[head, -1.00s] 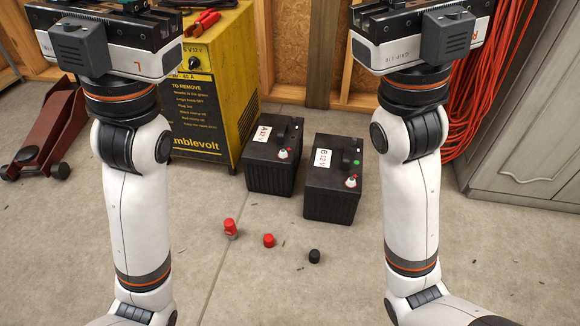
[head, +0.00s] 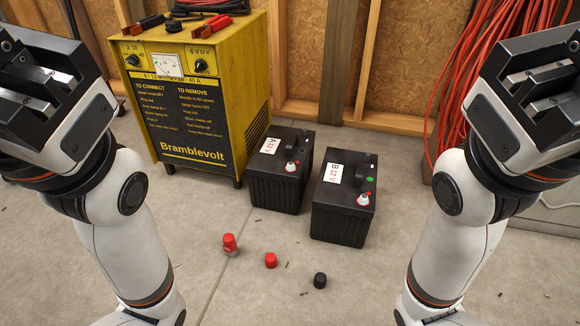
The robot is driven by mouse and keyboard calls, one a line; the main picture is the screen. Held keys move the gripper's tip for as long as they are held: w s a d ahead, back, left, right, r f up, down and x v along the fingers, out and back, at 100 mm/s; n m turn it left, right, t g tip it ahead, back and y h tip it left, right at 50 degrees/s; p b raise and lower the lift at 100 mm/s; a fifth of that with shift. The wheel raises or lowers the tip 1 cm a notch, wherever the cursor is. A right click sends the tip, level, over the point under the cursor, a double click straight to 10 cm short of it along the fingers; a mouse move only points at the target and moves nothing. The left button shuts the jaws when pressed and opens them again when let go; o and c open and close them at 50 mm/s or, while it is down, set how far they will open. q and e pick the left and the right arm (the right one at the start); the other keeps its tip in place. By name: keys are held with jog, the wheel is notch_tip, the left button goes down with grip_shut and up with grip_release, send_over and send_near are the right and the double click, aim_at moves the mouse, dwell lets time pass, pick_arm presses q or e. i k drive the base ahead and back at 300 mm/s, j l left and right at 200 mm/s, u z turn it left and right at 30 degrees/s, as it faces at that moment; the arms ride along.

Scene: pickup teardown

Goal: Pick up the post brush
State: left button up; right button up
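Battery B (head: 342,205) stands right of battery A. A red cap (head: 270,260) and a black cap (head: 320,280) lie on the floor nearby. A yellow Bramblevolt charger (head: 190,95) stands behind left, with clamps (head: 150,22) on top. Red cable (head: 480,70) hangs at right. The front floor is mostly clear.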

aim_at(230, 245)
jog(key=i+j+z, duration=0.15)
jog(key=j+z, duration=0.2)
jog(key=j, duration=0.2)
jog(key=j+z, duration=0.35)
jog(key=j, duration=0.2)
jog(key=j+z, duration=0.35)
jog(key=j, duration=0.2)
